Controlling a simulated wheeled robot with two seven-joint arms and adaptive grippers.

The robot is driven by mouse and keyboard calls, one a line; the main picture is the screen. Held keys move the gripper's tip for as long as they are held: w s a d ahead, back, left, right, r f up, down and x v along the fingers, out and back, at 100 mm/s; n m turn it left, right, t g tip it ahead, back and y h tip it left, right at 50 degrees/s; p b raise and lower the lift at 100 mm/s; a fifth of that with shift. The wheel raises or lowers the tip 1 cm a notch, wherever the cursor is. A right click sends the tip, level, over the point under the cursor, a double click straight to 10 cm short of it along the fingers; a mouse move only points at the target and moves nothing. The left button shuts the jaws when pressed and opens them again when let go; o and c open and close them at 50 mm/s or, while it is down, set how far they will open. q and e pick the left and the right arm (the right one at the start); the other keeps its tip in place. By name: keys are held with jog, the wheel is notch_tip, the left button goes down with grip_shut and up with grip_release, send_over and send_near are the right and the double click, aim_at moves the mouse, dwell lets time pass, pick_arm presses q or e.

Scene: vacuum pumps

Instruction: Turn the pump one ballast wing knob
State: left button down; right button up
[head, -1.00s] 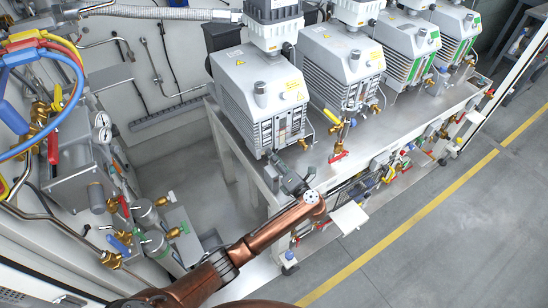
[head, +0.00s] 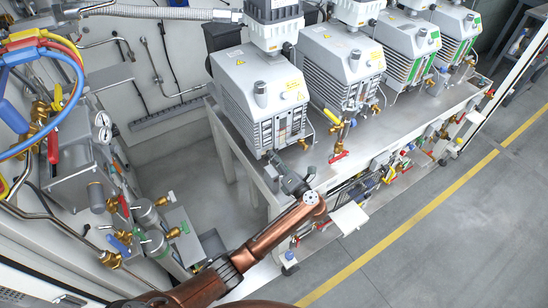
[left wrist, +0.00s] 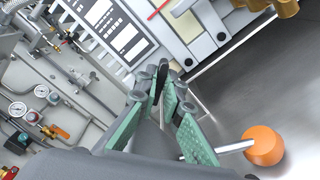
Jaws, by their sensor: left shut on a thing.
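The nearest white pump (head: 262,90), leftmost in the row, stands on the bench; I take it as pump one. My left gripper (head: 271,156) is at the bottom of its front face in the head view. In the left wrist view, the gripper (left wrist: 163,74) has green-padded fingers on either side of a dark, thin upright piece (left wrist: 158,84), which looks like the wing knob. The gripper is shut on it. The fingers hide much of the knob, and its turn angle cannot be read. My right gripper is not in view.
An orange-ended handle (left wrist: 264,145) is close to the fingers in the left wrist view. A red-handled valve (head: 338,157) stands at the bench's front edge. More pumps (head: 342,64) stand to the right. Gauges and hoses fill the left; the floor (head: 430,240) at right is clear.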

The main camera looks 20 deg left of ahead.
pick_arm(q)
jog(key=shift+n, duration=0.4)
jog(key=c, duration=2.1)
grip_release()
jog(key=shift+w+a, duration=0.1)
jog(key=shift+v, duration=3.75)
